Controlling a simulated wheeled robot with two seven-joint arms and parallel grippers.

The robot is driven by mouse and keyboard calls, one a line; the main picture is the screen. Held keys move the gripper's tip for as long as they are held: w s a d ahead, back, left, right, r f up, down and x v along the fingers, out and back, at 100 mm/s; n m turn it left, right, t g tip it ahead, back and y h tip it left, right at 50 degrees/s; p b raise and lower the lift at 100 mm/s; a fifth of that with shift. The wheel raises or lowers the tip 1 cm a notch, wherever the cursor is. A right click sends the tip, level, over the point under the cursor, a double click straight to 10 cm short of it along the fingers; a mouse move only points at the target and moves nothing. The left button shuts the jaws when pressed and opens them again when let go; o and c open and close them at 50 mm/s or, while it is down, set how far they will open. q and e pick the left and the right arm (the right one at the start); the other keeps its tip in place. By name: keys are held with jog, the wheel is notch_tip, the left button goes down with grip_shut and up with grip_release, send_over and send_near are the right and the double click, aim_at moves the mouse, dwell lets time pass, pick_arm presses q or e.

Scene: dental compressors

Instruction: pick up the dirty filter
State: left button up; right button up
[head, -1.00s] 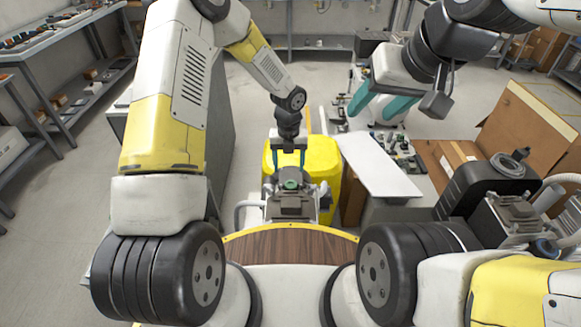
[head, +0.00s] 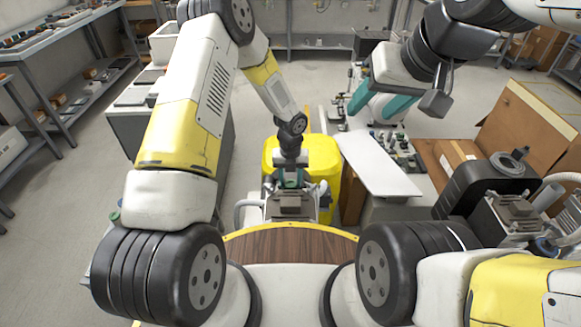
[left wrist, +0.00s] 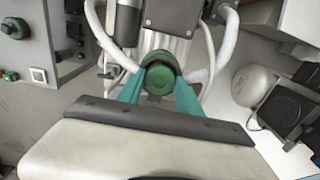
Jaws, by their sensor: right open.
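The filter looks like a round dark-green cap (left wrist: 160,78) on top of a compressor (left wrist: 165,42) in the left wrist view. In the head view the compressor (head: 290,204) stands just beyond my front edge, and my left gripper mostly hides the filter. My left gripper (left wrist: 160,88) is down at the filter, with one teal finger on each side of it. The fingers lie very close to its rim; I cannot tell whether they press on it. My right gripper (head: 378,104) is open and empty, high up at the right, away from the filter.
A yellow bin (head: 322,160) stands right behind the compressor. A white board (head: 378,165) lies to its right, with an open cardboard box (head: 525,130) beyond. Other black and grey machinery (head: 485,190) stands at right. White hoses (left wrist: 210,45) flank the filter closely.

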pick_arm(q)
grip_shut()
